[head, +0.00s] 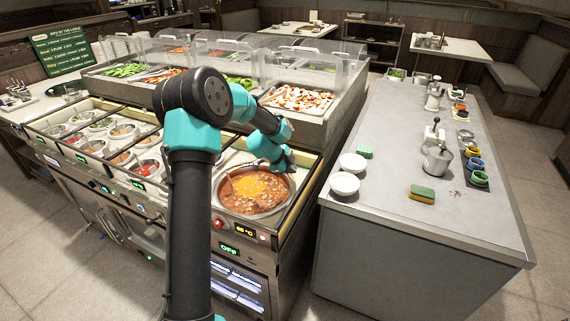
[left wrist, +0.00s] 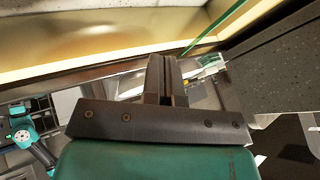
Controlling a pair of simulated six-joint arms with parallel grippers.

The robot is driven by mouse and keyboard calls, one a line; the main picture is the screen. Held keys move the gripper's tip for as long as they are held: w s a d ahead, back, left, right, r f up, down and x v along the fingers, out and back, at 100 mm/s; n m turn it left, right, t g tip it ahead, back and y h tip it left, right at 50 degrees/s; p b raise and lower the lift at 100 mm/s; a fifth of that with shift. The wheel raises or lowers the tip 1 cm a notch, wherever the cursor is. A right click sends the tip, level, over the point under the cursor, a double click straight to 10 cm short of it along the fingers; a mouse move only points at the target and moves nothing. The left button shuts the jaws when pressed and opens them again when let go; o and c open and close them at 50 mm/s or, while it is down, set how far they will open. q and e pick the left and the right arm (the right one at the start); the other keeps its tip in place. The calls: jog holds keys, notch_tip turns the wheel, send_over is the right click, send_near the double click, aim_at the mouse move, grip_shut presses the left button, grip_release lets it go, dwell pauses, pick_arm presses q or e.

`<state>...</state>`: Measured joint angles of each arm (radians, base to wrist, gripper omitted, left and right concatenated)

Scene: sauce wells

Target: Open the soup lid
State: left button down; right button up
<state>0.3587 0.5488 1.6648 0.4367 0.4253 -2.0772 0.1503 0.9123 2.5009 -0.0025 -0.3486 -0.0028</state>
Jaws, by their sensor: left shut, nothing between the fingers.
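The soup well (head: 221,205) is a round metal pot in the near right end of the counter. Orange-brown soup (head: 258,190) with a yellow patch shows in it. I cannot make out a lid over the soup; whether clear glass covers it, I cannot tell. My left arm reaches over the well's far side in the head view, and its gripper is mostly hidden there. In the left wrist view my left gripper (left wrist: 166,78) is shut and empty, close to a metal edge. A green-edged clear pane (left wrist: 207,30) lies beyond its fingers. My right gripper is not in view.
Several small sauce wells (head: 95,147) line the counter to the left. A salad bar with clear guards (head: 318,65) stands behind. A grey side counter (head: 390,215) at right holds white bowls (head: 344,183) and a sponge (head: 421,194). A floor gap separates the counters.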

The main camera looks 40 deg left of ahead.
pick_arm(q)
jog(key=w+f, duration=0.2)
jog(key=w, duration=0.3)
jog(key=shift+w+f, duration=0.2)
jog(key=shift+w, duration=0.1)
